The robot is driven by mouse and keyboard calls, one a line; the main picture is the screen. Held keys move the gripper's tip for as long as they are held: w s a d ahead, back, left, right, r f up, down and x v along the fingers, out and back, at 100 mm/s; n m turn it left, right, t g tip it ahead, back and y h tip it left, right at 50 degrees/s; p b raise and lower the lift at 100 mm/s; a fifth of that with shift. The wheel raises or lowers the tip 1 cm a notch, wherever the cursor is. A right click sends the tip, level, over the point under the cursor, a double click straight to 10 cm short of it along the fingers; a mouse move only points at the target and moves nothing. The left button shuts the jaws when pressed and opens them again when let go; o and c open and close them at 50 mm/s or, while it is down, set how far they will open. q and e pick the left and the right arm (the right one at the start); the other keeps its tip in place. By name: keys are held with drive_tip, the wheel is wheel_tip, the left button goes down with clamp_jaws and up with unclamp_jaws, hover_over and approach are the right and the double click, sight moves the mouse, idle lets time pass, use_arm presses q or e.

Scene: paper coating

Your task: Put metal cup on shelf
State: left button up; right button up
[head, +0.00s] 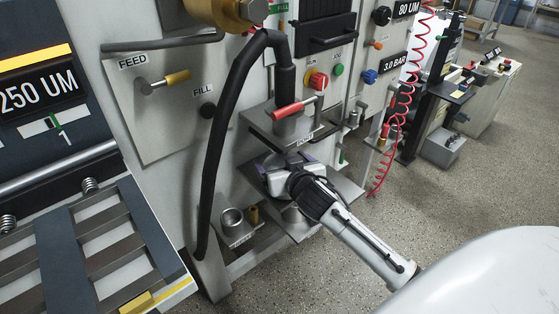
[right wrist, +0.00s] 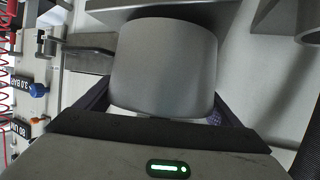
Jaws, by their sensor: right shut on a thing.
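The metal cup (right wrist: 165,65) is a plain grey cylinder between my right gripper's fingers in the right wrist view. My right gripper (head: 281,172) is shut on it, below the nozzle bracket (head: 283,127) of the machine. In the head view the gripper body hides most or all of the cup. A flat grey shelf plate (head: 298,226) juts out below the gripper. I cannot tell whether the cup touches it. My left gripper is not in view.
A small low shelf (head: 240,239) to the left holds another grey cup-like container (head: 232,220) and a brass piece (head: 254,214). A thick black hose (head: 214,150) hangs left of the gripper. A red coiled hose (head: 389,140) hangs to the right. Open floor lies right.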

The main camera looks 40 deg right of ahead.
drive_tip(key=shift+w+d, duration=0.25)
drive_tip(key=shift+w, duration=0.5)
drive_tip(key=shift+f, duration=0.3)
drive_tip(key=shift+s, duration=0.1)
